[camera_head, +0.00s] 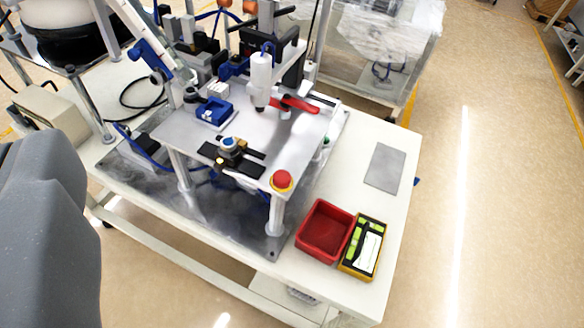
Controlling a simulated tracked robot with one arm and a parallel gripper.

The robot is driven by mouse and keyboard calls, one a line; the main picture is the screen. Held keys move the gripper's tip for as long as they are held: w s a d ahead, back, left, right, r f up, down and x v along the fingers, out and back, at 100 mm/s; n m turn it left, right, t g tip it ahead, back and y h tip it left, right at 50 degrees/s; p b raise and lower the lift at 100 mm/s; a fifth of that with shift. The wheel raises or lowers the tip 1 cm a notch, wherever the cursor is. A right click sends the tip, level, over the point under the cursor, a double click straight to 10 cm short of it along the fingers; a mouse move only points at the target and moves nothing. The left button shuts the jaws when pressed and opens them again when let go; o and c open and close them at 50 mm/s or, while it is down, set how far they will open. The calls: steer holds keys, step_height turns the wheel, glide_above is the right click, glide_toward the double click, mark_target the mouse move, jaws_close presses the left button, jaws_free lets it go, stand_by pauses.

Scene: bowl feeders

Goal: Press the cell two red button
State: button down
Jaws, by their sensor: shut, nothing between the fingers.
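A red button (282,180) with a yellow collar sits at the front right corner of a raised metal plate (185,130) on a white table. Its top is in clear view and nothing touches it. No label that names the cell can be read. My gripper's fingers are not in view. A large dark grey part at the left edge looks like part of my own arm, well to the left of the button.
A red bin (324,231) and a yellow-edged box (363,247) stand at the table's front right. A blue-topped knob (231,146) and a white cylinder (261,80) stand on the plate. A grey pad (385,168) lies at right.

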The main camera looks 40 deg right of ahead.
steer(key=n+g+h+p, duration=0.2)
steer(key=n+g+p, duration=0.45)
steer(key=p, duration=1.55)
glide_above(285, 181)
step_height(285, 181, down, 25)
steer(key=shift+n, duration=0.25)
step_height(285, 181, down, 9)
steer(key=b, duration=0.7)
steer(key=shift+r, duration=0.15)
